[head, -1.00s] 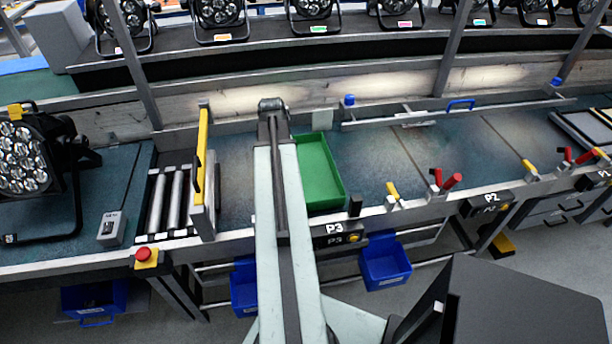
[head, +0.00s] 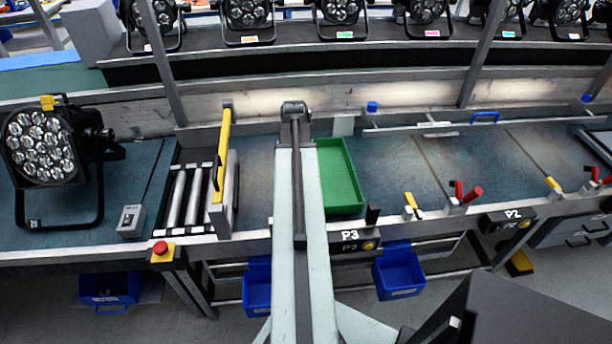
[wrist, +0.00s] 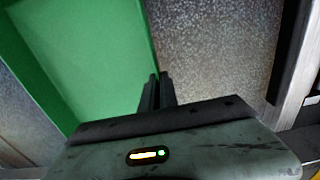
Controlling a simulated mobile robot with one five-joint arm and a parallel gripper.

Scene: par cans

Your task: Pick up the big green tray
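The big green tray (head: 341,180) lies on the grey-blue bench top, just behind the P3 label. My arm hides its left part in the head view. In the wrist view the tray (wrist: 95,50) fills the upper left, and its right edge runs down towards my fingertips. My gripper (wrist: 158,78) shows there as two dark fingers close together, with nothing clearly held between them. The fingertips overlap the tray's right edge in the picture; I cannot tell whether they touch it. In the head view my gripper is hidden behind my arm.
A roller section (head: 184,197) with a yellow-handled gate (head: 222,165) stands left of the tray. A par can (head: 42,147) stands at the far left. Blue bins (head: 399,272) hang below. Bench right of the tray is clear.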

